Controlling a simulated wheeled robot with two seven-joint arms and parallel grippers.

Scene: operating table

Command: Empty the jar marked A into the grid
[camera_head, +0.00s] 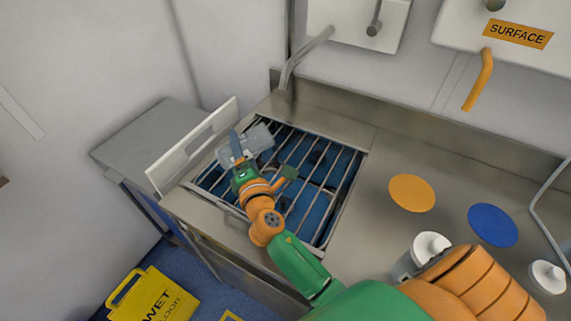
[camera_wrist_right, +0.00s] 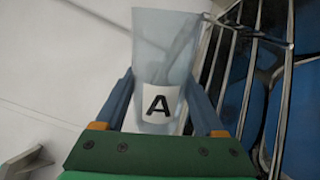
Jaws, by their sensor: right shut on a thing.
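The jar marked A (camera_wrist_right: 165,50) is a clear, pale vessel with a white label bearing a black A. My right gripper (camera_wrist_right: 160,100) is shut on it, with one blue finger on each side. In the head view the jar (camera_head: 253,140) lies tilted well over, nearly on its side, above the far left part of the grid (camera_head: 300,165). The grid is a set of metal bars over a blue-bottomed sink. My right gripper (camera_head: 238,150) reaches over the grid from the front. I cannot make out any contents in the jar. My left gripper is not in view.
A white upright panel (camera_head: 192,145) stands along the grid's left side. A tap (camera_head: 305,58) hangs behind it. Orange (camera_head: 412,193) and blue (camera_head: 492,225) discs lie on the steel counter to the right. White-lidded jars (camera_head: 430,245) (camera_head: 548,276) stand near the front right.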

